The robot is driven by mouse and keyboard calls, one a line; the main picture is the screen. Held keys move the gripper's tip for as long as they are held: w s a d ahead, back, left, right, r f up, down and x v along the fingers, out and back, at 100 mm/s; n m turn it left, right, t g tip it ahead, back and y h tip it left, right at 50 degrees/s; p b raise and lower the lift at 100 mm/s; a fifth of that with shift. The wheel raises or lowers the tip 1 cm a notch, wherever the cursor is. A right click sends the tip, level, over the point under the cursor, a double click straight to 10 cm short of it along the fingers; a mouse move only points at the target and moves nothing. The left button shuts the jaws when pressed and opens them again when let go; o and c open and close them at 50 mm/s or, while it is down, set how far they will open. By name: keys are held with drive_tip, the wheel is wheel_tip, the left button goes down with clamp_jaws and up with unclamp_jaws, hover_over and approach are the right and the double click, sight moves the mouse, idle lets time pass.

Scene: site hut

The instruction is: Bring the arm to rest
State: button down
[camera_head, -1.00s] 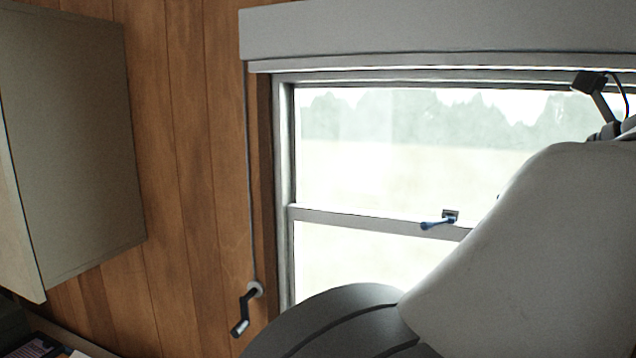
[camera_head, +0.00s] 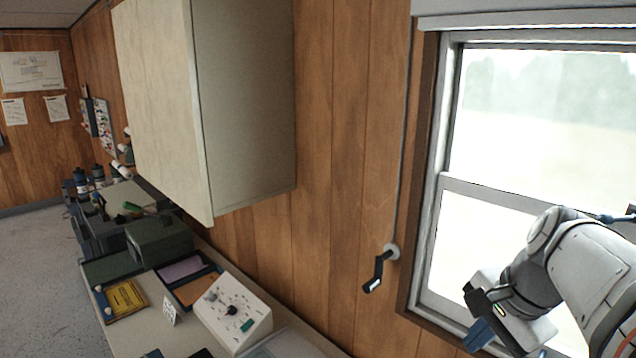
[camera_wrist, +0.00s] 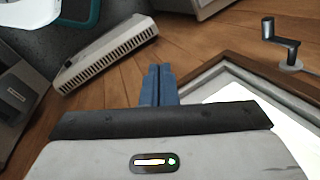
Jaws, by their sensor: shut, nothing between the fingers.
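My arm is bent at the right of the head view, in front of the window (camera_head: 475,215). My gripper (camera_head: 478,336) is low in that view, with its blue fingers pointing down to the left. In the wrist view the two blue fingers of my gripper (camera_wrist: 159,70) lie together, shut, with nothing between them. Nothing is seen touching them.
A black crank (camera_head: 375,272) hangs on the wood wall and shows in the wrist view (camera_wrist: 281,42). A wall cabinet (camera_head: 245,110) overhangs a counter (camera_head: 130,335) with a white control box (camera_head: 232,312) and trays. A vented white unit (camera_wrist: 105,50) is near the fingers' left. Floor (camera_head: 35,270) is clear.

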drive_tip(key=s+a+f+n+h, duration=0.2)
drive_tip(key=s+a+f+n, duration=0.2)
drive_tip(key=n, duration=0.9)
drive_tip(key=a+f, duration=0.3)
drive_tip(key=a, duration=0.2)
drive_tip(key=shift+f, duration=0.15)
drive_tip(key=c, duration=2.2)
unclamp_jaws()
drive_tip(key=shift+s, duration=0.1)
